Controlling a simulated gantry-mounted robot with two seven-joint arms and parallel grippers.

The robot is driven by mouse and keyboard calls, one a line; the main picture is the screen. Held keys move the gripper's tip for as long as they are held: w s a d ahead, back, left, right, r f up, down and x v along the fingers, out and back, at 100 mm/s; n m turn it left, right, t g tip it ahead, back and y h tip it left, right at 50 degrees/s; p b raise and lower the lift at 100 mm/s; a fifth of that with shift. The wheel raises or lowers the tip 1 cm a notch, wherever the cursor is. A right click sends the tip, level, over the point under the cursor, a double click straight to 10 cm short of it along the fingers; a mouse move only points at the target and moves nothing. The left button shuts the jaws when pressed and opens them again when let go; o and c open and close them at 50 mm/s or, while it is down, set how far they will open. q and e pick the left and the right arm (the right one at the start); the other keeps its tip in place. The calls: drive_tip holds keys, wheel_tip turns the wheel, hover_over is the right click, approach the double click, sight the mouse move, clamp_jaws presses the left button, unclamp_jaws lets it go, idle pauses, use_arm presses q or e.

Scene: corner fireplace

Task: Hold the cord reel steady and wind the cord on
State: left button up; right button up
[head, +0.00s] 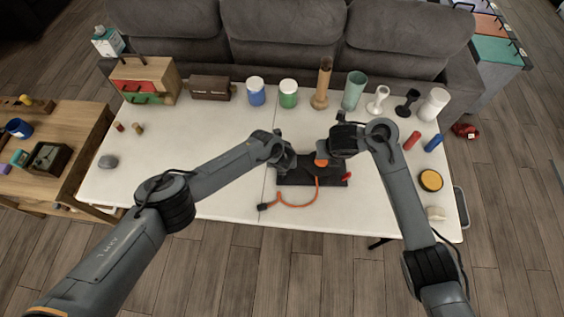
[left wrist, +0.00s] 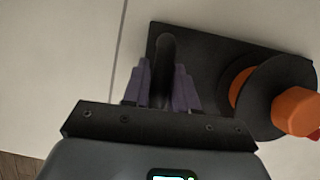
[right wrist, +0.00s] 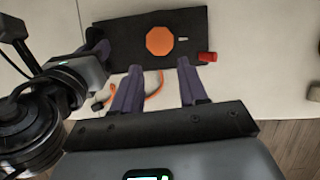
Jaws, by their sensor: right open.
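The cord reel has a dark base plate (head: 299,179) flat on the white table, an orange hub (right wrist: 160,41) between dark discs, and a red knob (right wrist: 207,57) at one side. Its orange cord (head: 297,205) curves across the tabletop to a black plug (head: 263,206). My left gripper (left wrist: 162,80) is shut on the reel's black upright handle (left wrist: 165,60) at the left end of the base. My right gripper (right wrist: 158,80) is open and empty above the reel, its fingers apart on the near side of the hub. In the head view the right wrist partly hides the reel.
Jars (head: 288,95), a tall wooden bottle (head: 322,85) and a green glass (head: 354,90) line the table's back edge. Red (head: 411,140) and blue (head: 434,143) cylinders and a yellow-topped tin (head: 431,181) stand right. A grey stone (head: 108,161) lies left. The table's left middle is clear.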

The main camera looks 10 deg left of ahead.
sight(321, 164)
use_arm(q)
clamp_jaws()
use_arm(e)
drive_tip(key=o, duration=0.5)
drive_tip(key=shift+c, duration=0.2)
drive_tip(key=shift+o, duration=0.7)
drive_tip(key=shift+d+n, duration=0.15)
drive_tip(key=shift+n, duration=0.25)
wheel_tip(321, 164, up, 4)
drive_tip(key=w+d+n, duration=0.1)
drive_tip(key=n, duration=0.2)
drive_tip(key=shift+m+y, duration=0.5)
drive_tip(key=shift+y, duration=0.1)
drive_tip(key=x, duration=0.4)
drive_tip(key=s+x, duration=0.1)
drive_tip(key=x, duration=0.8)
drive_tip(key=shift+s+f, duration=0.25)
drive_tip(key=shift+f, duration=0.3)
drive_tip(key=shift+c, duration=0.3)
drive_tip(key=c, duration=1)
